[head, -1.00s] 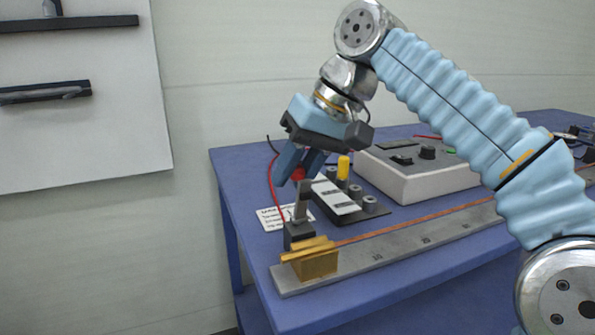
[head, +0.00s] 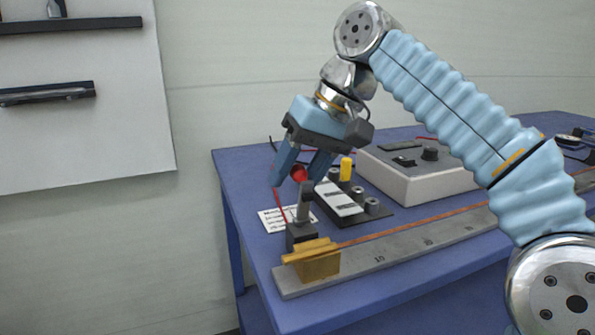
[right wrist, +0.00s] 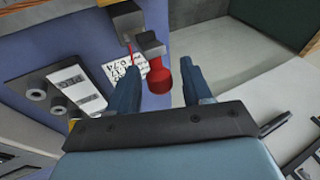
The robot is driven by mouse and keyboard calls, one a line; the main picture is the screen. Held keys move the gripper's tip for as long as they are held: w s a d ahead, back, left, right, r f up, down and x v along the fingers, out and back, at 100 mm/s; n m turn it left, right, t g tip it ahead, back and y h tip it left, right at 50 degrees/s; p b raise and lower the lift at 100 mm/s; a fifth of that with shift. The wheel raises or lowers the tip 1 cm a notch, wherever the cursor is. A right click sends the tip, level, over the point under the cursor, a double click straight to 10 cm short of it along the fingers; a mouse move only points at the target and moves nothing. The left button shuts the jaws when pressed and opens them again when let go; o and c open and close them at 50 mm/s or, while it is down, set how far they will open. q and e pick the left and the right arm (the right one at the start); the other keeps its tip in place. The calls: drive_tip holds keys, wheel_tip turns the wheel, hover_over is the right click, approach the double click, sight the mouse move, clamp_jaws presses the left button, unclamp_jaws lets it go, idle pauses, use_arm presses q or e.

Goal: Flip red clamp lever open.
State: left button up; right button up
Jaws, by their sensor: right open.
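The clamp lever has a red ball knob (head: 299,174) on top of a grey upright arm (head: 303,202). It rises from a dark block behind the brass clamp (head: 316,261) at the near end of the ruled bar. My right gripper (head: 296,182) is open, with its blue fingers pointing down on either side of the red knob. My left gripper is not in view.
The grey ruled bar (head: 362,265) carries a copper rod (head: 420,222) along the blue table (head: 243,182). A black terminal block with a yellow knob (head: 346,167) stands close right of the gripper. A white instrument box (head: 421,180) sits behind. A printed card (head: 272,220) lies left of the lever.

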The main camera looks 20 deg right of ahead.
drive_tip(key=shift+s+d+r, duration=0.1)
drive_tip(key=shift+d+r, duration=0.1)
drive_tip(key=shift+r, duration=0.3)
drive_tip(key=s+d+r, duration=0.1)
drive_tip(key=s+d, duration=0.2)
drive_tip(key=d, duration=0.2)
drive_tip(key=s+d+b, duration=0.1)
drive_tip(key=s+d, duration=0.2)
drive_tip(key=d, duration=0.3)
drive_tip(key=shift+s+r, duration=0.3)
drive_tip(key=shift+r, duration=0.05)
